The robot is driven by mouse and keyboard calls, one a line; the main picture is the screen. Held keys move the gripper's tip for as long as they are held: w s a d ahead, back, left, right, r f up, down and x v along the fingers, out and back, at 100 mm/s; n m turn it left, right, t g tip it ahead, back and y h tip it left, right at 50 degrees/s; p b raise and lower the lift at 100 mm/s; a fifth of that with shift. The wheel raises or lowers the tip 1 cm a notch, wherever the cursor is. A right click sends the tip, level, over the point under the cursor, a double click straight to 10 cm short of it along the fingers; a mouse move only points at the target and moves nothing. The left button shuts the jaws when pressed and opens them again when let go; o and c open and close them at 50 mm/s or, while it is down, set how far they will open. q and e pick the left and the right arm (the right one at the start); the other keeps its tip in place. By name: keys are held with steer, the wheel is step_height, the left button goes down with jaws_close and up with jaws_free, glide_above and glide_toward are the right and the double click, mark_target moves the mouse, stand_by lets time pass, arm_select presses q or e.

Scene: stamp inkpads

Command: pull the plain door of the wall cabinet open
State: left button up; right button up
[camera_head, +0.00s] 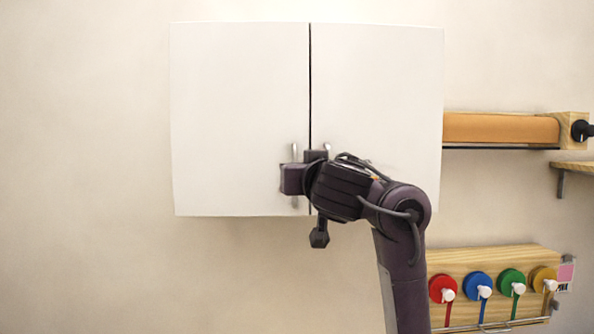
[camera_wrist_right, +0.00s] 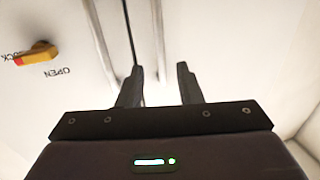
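The white wall cabinet has two doors, both closed. The plain door (camera_head: 235,110) is the left one in the head view. Its upright metal handle (camera_head: 294,151) shows partly above and below my right gripper, and also in the wrist view (camera_wrist_right: 158,35). The other door (camera_head: 385,90) carries a red and yellow latch (camera_wrist_right: 38,54) marked LOCK and OPEN, seen upside down in the wrist view. My right gripper (camera_wrist_right: 160,86) is open, its fingers apart on either side of the plain door's handle. Contact cannot be told. My left gripper is out of view.
The other door's handle (camera_head: 327,148) is close beside my right wrist. An orange roll (camera_head: 500,128) on a wooden mount is right of the cabinet. A wooden board (camera_head: 510,262) with several coloured discs hangs lower right. The wall left of the cabinet is clear.

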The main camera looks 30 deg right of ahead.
steer(key=shift+p+x, duration=0.4)
steer(key=shift+x, duration=2.05)
steer(key=shift+c, duration=0.2)
jaws_close()
